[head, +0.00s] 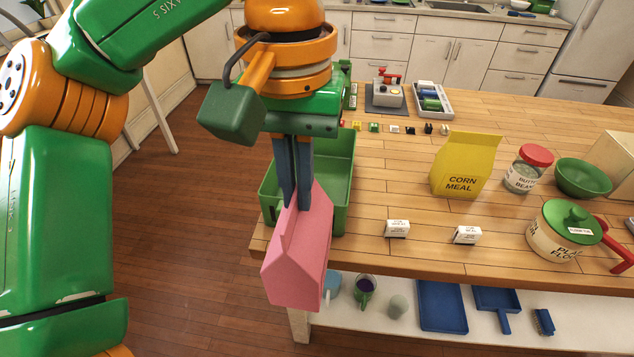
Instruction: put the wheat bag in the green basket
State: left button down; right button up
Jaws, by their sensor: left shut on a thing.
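My left gripper (290,203) points down and is shut on the top of a pink bag (300,262). The bag hangs tilted, in front of the green basket (342,190) as I see it, and over the table's front left corner. No label shows on the bag's visible sides, so I cannot read whether it is wheat. The basket stands on the left end of the wooden table, partly hidden behind my gripper and the bag. The part of its inside that shows looks empty. My right gripper is not in view.
On the wooden table (400,258) stand a yellow corn meal bag (467,166), a red-lidded jar (527,172), a green bowl (583,178), a flour pot (562,236) and two small white boxes (397,228). A lower shelf holds cups and blue items. Floor is clear at left.

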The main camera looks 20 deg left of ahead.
aim_at(318, 172)
jog(key=i, duration=0.9)
